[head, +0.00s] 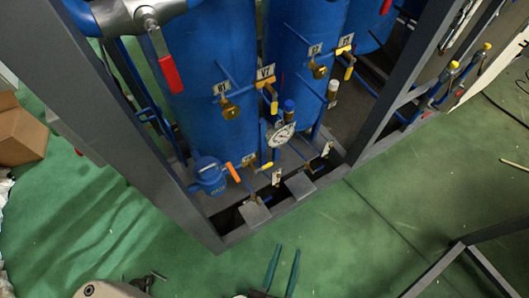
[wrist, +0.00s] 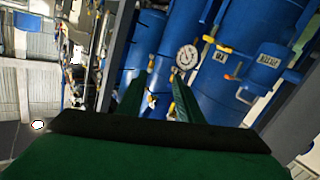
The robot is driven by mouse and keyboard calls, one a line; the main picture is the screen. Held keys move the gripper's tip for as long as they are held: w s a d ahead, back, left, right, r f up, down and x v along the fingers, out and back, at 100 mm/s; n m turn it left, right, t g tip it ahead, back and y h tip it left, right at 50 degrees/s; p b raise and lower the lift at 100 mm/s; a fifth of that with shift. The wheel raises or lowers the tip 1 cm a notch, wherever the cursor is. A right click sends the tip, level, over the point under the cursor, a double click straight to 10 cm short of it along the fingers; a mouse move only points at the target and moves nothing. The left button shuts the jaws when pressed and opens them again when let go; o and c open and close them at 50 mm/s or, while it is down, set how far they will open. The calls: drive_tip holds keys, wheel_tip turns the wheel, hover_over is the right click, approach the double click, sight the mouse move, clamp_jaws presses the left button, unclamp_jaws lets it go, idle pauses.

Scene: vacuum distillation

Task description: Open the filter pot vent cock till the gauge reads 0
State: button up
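A small blue pot (head: 208,176) with lettering stands low at the frame's front left; it also shows in the wrist view (wrist: 268,66), its lettering too small to read surely. An orange lever (head: 233,172) sits beside it, also in the wrist view (wrist: 233,77). I cannot tell for certain which cock is the filter pot vent. A round white gauge (head: 282,135) is in front of the tanks, also in the wrist view (wrist: 187,57); its reading is too small to tell. My gripper (head: 282,268) is open and empty, its green fingers apart, before the frame and touching no valve.
Large blue tanks (head: 215,75) stand inside a grey steel frame (head: 190,205). Several tagged valves with yellow levers, one brass valve (head: 231,110) among them, and a red lever (head: 171,74) crowd the front. Green floor (head: 370,245) in front is mostly clear. A cardboard box (head: 22,133) lies left.

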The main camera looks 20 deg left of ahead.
drive_tip(key=w+a+f+n+t+y, duration=0.1)
drive_tip(key=w+a+f+n+y, duration=0.2)
drive_tip(key=w+n, duration=0.4)
drive_tip(key=w+a+f+n+y, duration=0.2)
drive_tip(key=w+a+n+y, duration=0.1)
drive_tip(key=w+n+y, duration=0.35)
drive_tip(key=n+g+y, duration=0.4)
drive_tip(key=n+g, duration=0.3)
drive_tip(key=n, duration=0.4)
approach(264, 168)
drive_tip(key=w+a, duration=0.2)
drive_tip(key=w, duration=0.2)
drive_tip(key=x, duration=1)
drive_tip(key=shift+a+f, duration=0.15)
drive_tip(key=shift+f, duration=0.25)
clamp_jaws()
